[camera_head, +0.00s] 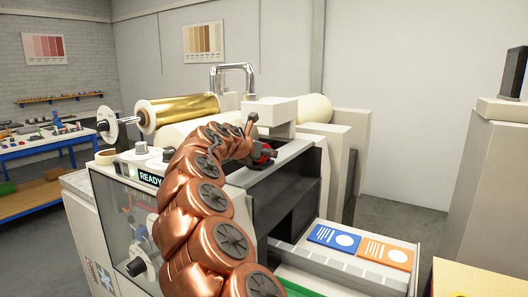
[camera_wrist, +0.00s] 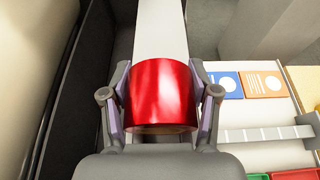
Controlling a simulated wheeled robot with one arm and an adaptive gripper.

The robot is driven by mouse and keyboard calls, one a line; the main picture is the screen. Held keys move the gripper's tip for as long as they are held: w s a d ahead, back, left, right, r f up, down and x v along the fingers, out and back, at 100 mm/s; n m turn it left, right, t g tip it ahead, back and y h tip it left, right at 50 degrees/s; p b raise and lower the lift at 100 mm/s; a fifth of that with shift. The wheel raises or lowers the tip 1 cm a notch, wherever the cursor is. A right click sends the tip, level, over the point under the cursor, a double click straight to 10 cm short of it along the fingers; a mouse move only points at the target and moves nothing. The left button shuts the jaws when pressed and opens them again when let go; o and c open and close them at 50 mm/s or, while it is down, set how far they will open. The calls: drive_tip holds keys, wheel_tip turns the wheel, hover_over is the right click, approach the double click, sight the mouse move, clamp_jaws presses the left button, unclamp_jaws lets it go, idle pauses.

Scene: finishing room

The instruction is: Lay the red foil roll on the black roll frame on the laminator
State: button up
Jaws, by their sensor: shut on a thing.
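The red foil roll (camera_wrist: 160,98) is a shiny red cylinder, gripped between the two fingers of my gripper (camera_wrist: 162,84) in the wrist view. In the head view only a small red part of the roll (camera_head: 263,153) shows, at the end of my copper arm. The roll is over the right part of the laminator (camera_head: 112,212), above a pale top strip in the wrist view. I cannot tell whether it touches anything below. I cannot pick out the black roll frame for sure; dark surfaces (camera_head: 290,187) show beside and below my gripper, and my arm hides part of the machine.
A gold foil roll (camera_head: 180,110) sits on a spindle at the back left of the laminator. A blue card (camera_head: 334,237) and an orange card (camera_head: 384,252) lie on the pale shelf at the right. A blue-framed table (camera_head: 60,143) stands far left.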

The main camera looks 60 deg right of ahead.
drive_tip(key=shift+f, duration=0.1)
drive_tip(key=o, duration=1.2)
drive_tip(key=b+v, duration=0.3)
drive_tip(key=v, duration=0.9)
drive_tip(key=shift+w, duration=0.1)
